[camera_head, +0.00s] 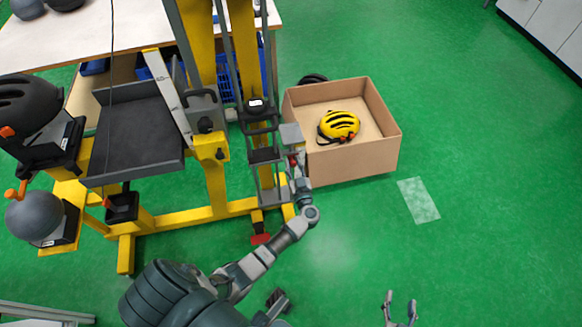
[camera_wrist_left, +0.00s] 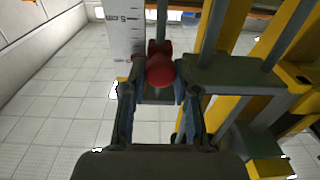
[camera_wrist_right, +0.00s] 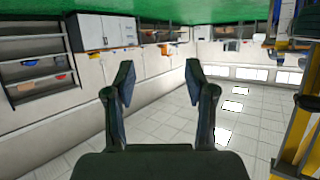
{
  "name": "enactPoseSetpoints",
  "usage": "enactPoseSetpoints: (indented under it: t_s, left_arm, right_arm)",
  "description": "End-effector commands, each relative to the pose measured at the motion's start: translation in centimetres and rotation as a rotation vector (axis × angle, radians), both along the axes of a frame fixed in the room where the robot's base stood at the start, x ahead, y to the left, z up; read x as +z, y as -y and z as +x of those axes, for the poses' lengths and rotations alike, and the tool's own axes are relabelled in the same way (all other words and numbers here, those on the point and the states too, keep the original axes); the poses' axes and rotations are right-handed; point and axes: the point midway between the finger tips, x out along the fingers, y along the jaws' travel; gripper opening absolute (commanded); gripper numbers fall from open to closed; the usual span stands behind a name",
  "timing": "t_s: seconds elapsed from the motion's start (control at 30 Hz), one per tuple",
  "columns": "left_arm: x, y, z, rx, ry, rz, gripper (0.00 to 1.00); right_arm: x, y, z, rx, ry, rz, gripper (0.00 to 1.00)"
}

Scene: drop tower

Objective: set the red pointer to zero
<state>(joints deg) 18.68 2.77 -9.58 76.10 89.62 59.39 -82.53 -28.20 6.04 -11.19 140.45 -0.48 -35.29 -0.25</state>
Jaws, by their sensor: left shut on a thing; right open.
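The red pointer (camera_wrist_left: 160,70) shows in the left wrist view as a rounded red knob between the fingers of my left gripper (camera_wrist_left: 154,86), which is shut on it. A white scale (camera_wrist_left: 123,30) with black marks and a 5 stands just left of the pointer. The zero mark cannot be made out. In the head view my left gripper (camera_head: 297,158) is at the right side of the tower's uprights, and the pointer is mostly hidden there. My right gripper (camera_head: 400,310) is open and empty at the bottom of the head view, over the floor.
The yellow tower frame (camera_head: 215,180) with a dark tray (camera_head: 135,138) stands left of my left arm. A cardboard box (camera_head: 355,165) holding a yellow helmet (camera_head: 338,125) is close to the right of my left gripper. The green floor at right is mostly clear.

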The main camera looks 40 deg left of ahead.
Motion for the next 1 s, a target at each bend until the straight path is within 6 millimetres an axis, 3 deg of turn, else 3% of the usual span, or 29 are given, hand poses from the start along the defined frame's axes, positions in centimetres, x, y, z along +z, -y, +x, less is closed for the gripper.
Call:
enactPoseSetpoints:
  t_s: [0.03, 0.3, 0.6, 1.0]
  left_arm:
    - [1.2, -0.5, 0.2, 0.005, 0.010, 0.002, 0.00]
    - [1.6, -0.2, 0.0, 0.000, -0.003, -0.002, 0.00]
    - [1.3, 0.5, -0.4, -0.011, -0.021, -0.010, 0.00]
    - [0.8, 0.9, -0.7, -0.014, -0.029, -0.011, 0.00]
  right_arm:
    - [-0.2, 0.3, -0.6, -0.003, -0.059, -0.017, 0.55]
    - [-4.1, 2.6, -6.1, -0.017, -0.443, -0.115, 0.55]
    - [-5.9, 4.8, -12.3, -0.030, -0.767, -0.188, 0.55]
    - [-6.3, 5.2, -13.2, -0.031, -0.808, -0.195, 0.55]
